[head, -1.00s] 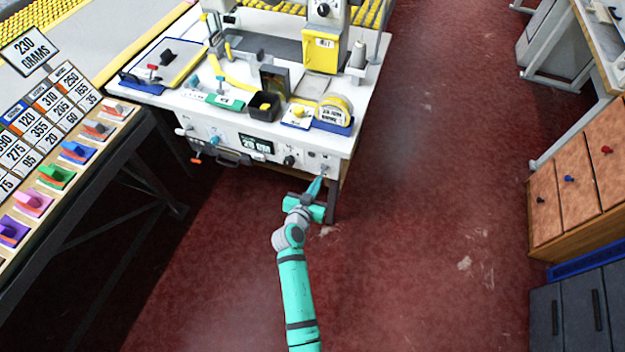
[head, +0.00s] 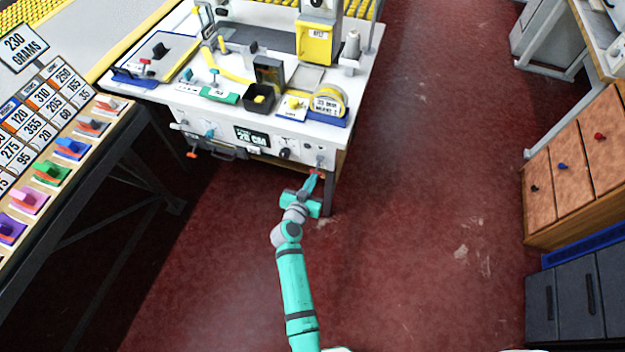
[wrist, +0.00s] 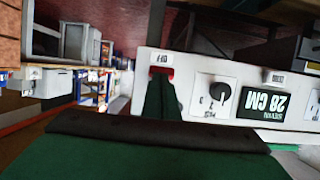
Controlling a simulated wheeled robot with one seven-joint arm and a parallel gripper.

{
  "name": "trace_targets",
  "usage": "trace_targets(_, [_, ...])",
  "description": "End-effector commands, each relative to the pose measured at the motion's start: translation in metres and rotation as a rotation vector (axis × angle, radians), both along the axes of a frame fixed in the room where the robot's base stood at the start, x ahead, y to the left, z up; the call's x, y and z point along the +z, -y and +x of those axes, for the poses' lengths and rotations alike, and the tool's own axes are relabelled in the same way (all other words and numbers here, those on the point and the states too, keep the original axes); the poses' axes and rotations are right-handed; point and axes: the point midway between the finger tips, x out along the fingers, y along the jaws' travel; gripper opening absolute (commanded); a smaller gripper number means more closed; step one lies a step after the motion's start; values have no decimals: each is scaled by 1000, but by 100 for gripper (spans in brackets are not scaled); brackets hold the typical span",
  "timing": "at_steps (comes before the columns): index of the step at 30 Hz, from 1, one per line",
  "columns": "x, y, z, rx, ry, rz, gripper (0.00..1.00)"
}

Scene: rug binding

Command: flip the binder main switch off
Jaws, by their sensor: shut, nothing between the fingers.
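The binder main switch (head: 319,161) is on the right end of the machine's white front panel (head: 270,143). In the wrist view, red (wrist: 167,70) shows there beside an upside-down "OFF" label (wrist: 160,57). My teal gripper (head: 315,174) points up at the switch from just below and in front of it. Its shut fingers (wrist: 162,85) hold nothing and overlap the red part in the wrist view. I cannot tell whether they touch it. The fingers hide most of the switch, so its lever position is unclear.
A black knob (wrist: 220,94) and a "28 CM" display (wrist: 265,104) sit beside the switch on the panel. A yellow tape roll (head: 330,103) and a black bin (head: 260,98) stand on the table above. The red floor (head: 430,200) to the right is clear.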

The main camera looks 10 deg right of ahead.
Motion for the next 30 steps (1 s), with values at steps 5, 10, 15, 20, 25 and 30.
trace_targets(5, [-10,2,0,-4,-13,14,0])
trace_targets(10, [-9,3,1,-5,-13,13,0])
trace_targets(15, [3,1,-3,-5,-6,12,0])
trace_targets(20, [29,-6,-12,-2,4,5,0])
trace_targets(25, [27,-23,-40,3,0,1,0])
trace_targets(30, [18,-36,-69,0,1,0,0])
